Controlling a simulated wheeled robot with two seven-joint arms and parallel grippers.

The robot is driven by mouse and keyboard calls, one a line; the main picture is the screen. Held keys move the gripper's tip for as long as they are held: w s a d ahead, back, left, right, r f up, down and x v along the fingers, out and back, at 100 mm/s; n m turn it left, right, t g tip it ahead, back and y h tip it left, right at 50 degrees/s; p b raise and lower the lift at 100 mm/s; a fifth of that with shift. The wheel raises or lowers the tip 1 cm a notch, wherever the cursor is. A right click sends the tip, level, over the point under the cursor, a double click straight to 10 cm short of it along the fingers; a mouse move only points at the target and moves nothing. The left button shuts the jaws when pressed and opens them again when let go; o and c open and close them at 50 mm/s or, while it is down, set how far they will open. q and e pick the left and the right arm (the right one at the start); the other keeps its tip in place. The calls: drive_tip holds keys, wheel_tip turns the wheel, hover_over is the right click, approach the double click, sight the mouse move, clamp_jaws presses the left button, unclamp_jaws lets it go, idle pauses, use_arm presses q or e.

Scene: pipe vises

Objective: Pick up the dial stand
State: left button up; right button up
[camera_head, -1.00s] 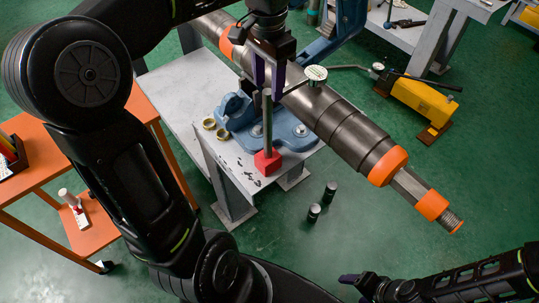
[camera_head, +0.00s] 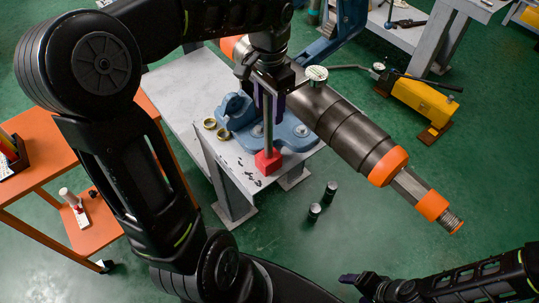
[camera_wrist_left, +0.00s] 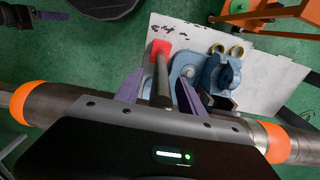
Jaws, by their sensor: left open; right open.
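The dial stand (camera_head: 268,161) has a red block base on the near edge of the grey bench, with an upright dark post and a round white dial (camera_head: 317,74) out to the right by the pipe. My left gripper (camera_head: 269,118) is open, with its purple fingers on either side of the post. In the left wrist view, the red base of the dial stand (camera_wrist_left: 160,48) and its post lie between the spread purple fingers (camera_wrist_left: 160,90). Contact with the post cannot be told. My right gripper (camera_head: 368,283) is low at the right, away from the stand.
A large steel pipe (camera_head: 350,130) with orange bands runs diagonally just behind the post, over a blue pipe vise (camera_head: 285,128). Brass rings (camera_head: 210,123) lie on the bench. Two dark cylinders (camera_head: 314,212) stand on the green floor. An orange cart (camera_head: 50,165) is at the left.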

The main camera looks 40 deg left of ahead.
idle(0.6)
use_arm(q)
clamp_jaws()
idle(1.0)
drive_tip(key=shift+w+r, duration=0.1)
